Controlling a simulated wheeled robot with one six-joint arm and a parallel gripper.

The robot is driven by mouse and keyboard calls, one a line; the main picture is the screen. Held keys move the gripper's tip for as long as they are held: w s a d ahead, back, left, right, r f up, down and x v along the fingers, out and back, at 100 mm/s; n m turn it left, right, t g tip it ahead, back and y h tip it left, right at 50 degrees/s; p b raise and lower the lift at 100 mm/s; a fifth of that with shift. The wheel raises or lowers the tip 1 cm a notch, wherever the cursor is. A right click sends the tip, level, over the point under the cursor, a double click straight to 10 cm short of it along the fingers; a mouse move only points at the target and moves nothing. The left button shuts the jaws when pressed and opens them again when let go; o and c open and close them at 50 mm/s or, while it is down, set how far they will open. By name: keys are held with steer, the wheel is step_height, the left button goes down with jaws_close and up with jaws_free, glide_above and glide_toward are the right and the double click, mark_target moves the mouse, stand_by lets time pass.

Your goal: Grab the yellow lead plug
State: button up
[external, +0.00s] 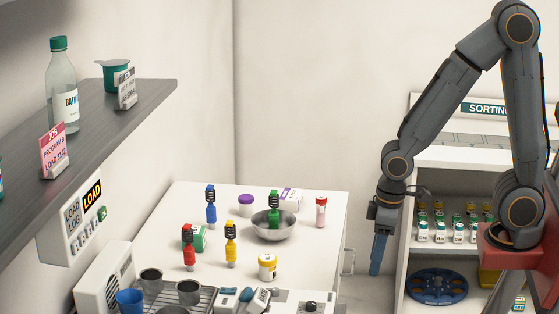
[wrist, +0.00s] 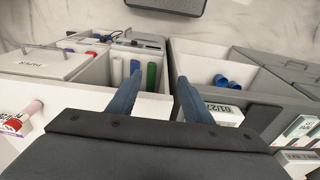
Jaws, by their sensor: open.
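The yellow lead plug (external: 231,246) stands upright on the white table, with a dark ribbed top. It is in front of the metal bowl and right of the red plug (external: 189,250). My gripper (external: 376,268) hangs pointing down, off the table's right side, well to the right of the yellow plug. In the wrist view my gripper (wrist: 159,76) has its two blue fingers apart with nothing held between them. The yellow plug does not show in the wrist view.
A blue plug (external: 211,207) stands behind; a green plug (external: 274,206) is at the metal bowl (external: 262,230). A yellow-and-white jar (external: 267,266) is right of the yellow plug. A shelf unit (external: 440,157) stands right. The wrist view shows open bins (wrist: 240,92) below.

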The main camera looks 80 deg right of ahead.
step_height(320, 180, up, 10)
steer(key=m+g+b, duration=0.1)
steer(key=m+b, duration=0.1)
steer(key=m, duration=1.7)
glide_above(232, 244)
steer(key=w, duration=0.1)
steer(key=shift+w+d+f, duration=0.1)
steer(key=shift+d+f, duration=0.2)
steer(key=shift+d, duration=0.15)
step_height(232, 244, down, 4)
steer(key=shift+f, duration=0.1)
steer(key=shift+f+p, duration=0.4)
steer(key=shift+f, duration=1.1)
steer(key=f+p, duration=0.1)
steer(key=f, duration=0.1)
steer(key=s+f+p, duration=0.1)
steer(key=f, duration=0.1)
steer(key=shift+f+p, duration=0.35)
steer(key=shift+w+f, duration=0.15)
steer(key=shift+f, duration=0.3)
